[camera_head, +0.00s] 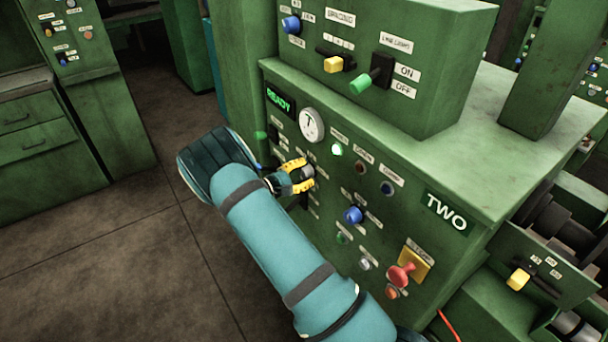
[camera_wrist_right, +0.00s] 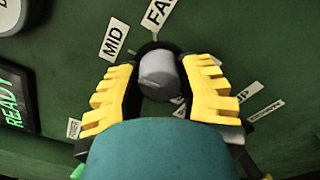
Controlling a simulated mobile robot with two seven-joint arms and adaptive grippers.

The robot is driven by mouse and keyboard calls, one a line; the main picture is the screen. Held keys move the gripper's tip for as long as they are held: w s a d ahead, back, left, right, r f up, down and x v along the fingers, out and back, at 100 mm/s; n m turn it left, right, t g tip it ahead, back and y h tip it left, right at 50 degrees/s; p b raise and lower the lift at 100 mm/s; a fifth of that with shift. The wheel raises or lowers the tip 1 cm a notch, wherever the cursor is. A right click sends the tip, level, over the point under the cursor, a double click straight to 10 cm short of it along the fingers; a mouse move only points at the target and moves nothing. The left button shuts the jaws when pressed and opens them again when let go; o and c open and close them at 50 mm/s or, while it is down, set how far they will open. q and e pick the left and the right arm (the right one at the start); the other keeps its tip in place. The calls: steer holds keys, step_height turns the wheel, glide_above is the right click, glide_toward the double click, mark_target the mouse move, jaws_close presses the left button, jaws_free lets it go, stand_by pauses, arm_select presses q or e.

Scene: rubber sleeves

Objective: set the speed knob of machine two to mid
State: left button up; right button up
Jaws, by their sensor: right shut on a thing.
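Machine two (camera_head: 490,165) is the green cabinet with the TWO label (camera_head: 447,211). My right gripper (camera_head: 300,176) is at its front panel, left of centre. In the right wrist view, its yellow fingers (camera_wrist_right: 160,90) are shut on a grey round knob (camera_wrist_right: 158,72), one on each side. A MID label (camera_wrist_right: 114,40) is up and left of the knob, and a partly cut-off label starting FA (camera_wrist_right: 159,14) is above it. Other labels at lower right are partly hidden by a finger. I cannot tell where the knob's pointer stands. My left gripper is not in view.
Close around my right gripper are a round gauge (camera_head: 312,124), a lit READY display (camera_head: 279,101) and a blue knob (camera_head: 353,215). A red stop button (camera_head: 401,274) is at lower right. Levers (camera_head: 362,83) stick out above. Bare floor (camera_head: 110,245) lies left.

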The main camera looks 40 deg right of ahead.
stand_by(0.4)
steer(key=o, duration=1.2)
steer(key=shift+o, duration=0.2)
steer(key=shift+a, duration=0.1)
steer(key=w+a, duration=0.1)
steer(key=a, duration=1)
steer(key=shift+w+a, duration=0.15)
steer(key=shift+a, duration=0.2)
